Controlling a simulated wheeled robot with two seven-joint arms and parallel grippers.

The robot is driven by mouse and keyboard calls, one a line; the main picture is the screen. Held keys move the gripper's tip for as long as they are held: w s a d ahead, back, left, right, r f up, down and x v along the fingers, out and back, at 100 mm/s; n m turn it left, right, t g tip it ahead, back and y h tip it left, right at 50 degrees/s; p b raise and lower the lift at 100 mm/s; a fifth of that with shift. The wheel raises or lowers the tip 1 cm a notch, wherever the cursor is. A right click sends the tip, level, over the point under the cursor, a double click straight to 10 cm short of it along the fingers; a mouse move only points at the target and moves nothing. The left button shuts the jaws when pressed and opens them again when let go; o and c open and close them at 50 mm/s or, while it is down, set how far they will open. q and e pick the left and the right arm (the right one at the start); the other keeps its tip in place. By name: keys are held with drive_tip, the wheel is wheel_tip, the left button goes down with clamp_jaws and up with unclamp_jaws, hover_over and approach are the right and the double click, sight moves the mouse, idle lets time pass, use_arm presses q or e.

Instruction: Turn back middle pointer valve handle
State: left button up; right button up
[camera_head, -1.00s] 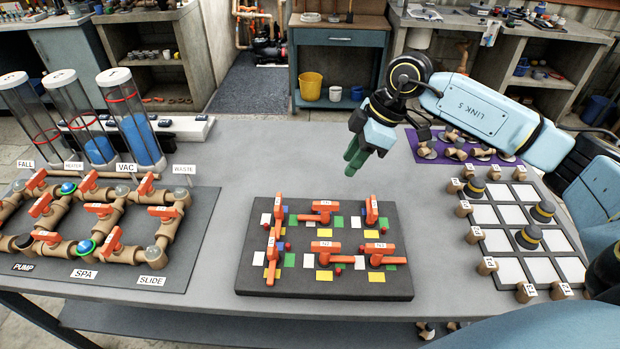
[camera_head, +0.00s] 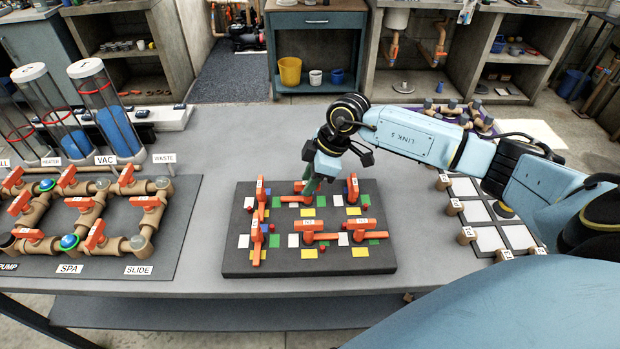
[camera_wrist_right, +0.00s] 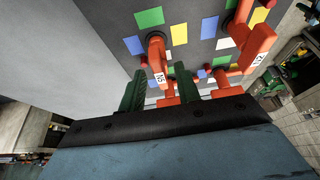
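The pointer valve board (camera_head: 235,262) is a dark slab on the table with orange handles and coloured squares. The back middle handle (camera_head: 295,199) is an orange bar lying sideways, partly hidden by my right gripper (camera_head: 309,185). Its green fingertips are down at this handle in the head view. In the right wrist view my right gripper (camera_wrist_right: 160,90) has its two green fingers apart. Orange handle parts show between and behind them, including a labelled handle (camera_wrist_right: 158,62). I cannot tell whether the fingers touch a handle. My left gripper is not in view.
Neighbouring handles stand close by: back left (camera_head: 260,194), back right (camera_head: 352,190) and front middle (camera_head: 309,232). The pipe board (camera_head: 190,200) with tubes is at the left. A tile board (camera_head: 497,232) lies at the right under my right arm. Bare table lies between the boards.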

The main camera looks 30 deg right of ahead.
drive_tip(key=shift+c, duration=0.6)
clamp_jaws()
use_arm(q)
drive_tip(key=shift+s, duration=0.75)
